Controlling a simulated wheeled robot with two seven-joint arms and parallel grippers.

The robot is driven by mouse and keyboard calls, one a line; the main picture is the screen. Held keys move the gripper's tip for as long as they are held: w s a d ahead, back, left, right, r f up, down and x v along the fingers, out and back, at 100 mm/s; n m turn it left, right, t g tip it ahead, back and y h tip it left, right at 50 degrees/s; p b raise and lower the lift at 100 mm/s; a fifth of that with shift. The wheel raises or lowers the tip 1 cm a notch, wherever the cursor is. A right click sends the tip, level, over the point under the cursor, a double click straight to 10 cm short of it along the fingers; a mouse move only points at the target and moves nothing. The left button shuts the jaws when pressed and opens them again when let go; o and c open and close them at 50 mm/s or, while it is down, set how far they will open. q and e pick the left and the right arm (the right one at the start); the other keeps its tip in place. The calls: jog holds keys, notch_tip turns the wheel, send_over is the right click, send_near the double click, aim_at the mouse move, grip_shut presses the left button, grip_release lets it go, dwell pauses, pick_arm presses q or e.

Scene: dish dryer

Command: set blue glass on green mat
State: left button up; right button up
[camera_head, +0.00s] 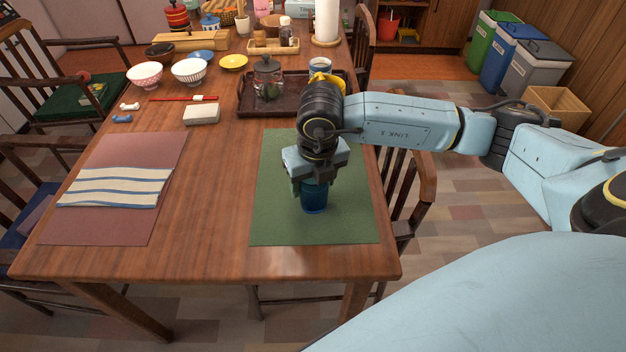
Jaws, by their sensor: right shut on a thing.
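The blue glass (314,199) is upright at the middle of the green mat (275,225) on the right front of the table. Its base appears to touch the mat. My right gripper (312,183) comes down from above and is shut on the glass, hiding its upper part. My left gripper is not in view.
A dark tray (245,104) with a glass teapot (268,78) stands just behind the mat. A reddish mat (100,228) with a striped cloth (115,187) lies at left. Bowls, chopsticks and a white box (201,114) are further back. The table between the mats is clear.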

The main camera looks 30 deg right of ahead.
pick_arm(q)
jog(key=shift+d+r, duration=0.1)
pick_arm(e)
jog(key=shift+f, duration=0.1)
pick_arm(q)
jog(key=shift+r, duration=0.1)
pick_arm(e)
jog(key=o, duration=1.1)
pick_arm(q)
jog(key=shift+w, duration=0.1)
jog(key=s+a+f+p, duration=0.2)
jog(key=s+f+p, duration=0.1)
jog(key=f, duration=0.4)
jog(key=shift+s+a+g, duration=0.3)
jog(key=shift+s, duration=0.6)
pick_arm(e)
jog(key=shift+s+a+r, duration=0.1)
jog(key=shift+s+r, duration=0.2)
jog(key=shift+r, duration=1.75)
jog(key=shift+s+r, duration=0.25)
jog(key=shift+r, duration=1.75)
jog(key=shift+s+a+r, duration=0.1)
jog(key=shift+s+r, duration=0.2)
jog(key=shift+r, duration=1.75)
